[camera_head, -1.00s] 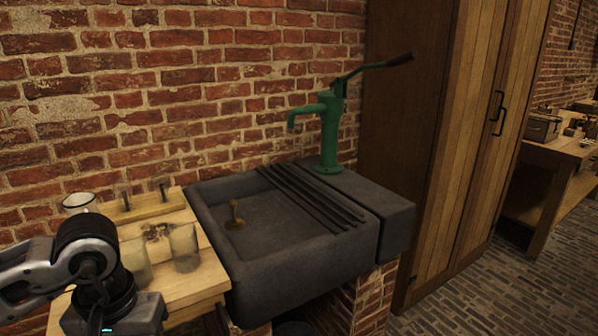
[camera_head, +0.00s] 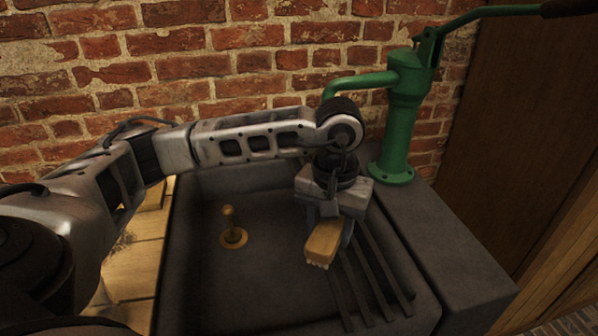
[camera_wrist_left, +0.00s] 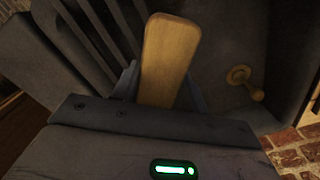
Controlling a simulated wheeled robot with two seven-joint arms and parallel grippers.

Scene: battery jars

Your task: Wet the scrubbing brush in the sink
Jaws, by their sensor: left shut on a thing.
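A wooden scrubbing brush (camera_head: 323,240) with pale bristles at its lower end is held in my left gripper (camera_head: 329,222), which is shut on it. The brush is over the dark stone sink (camera_head: 205,290), close to the ribbed part at the right. In the left wrist view the brush's wooden back (camera_wrist_left: 168,55) shows between the fingers of my left gripper (camera_wrist_left: 163,90). A brass drain plug (camera_head: 232,228) stands on the sink floor, left of the brush. I cannot tell whether the brush touches the sink. My right gripper is not in view.
A green hand pump (camera_head: 400,120) stands on the ledge behind the gripper, its spout partly hidden by my arm. A wooden table (camera_head: 130,265) adjoins the sink at the left. A brick wall (camera_head: 200,75) closes the back. A wooden cabinet (camera_head: 530,130) stands at the right.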

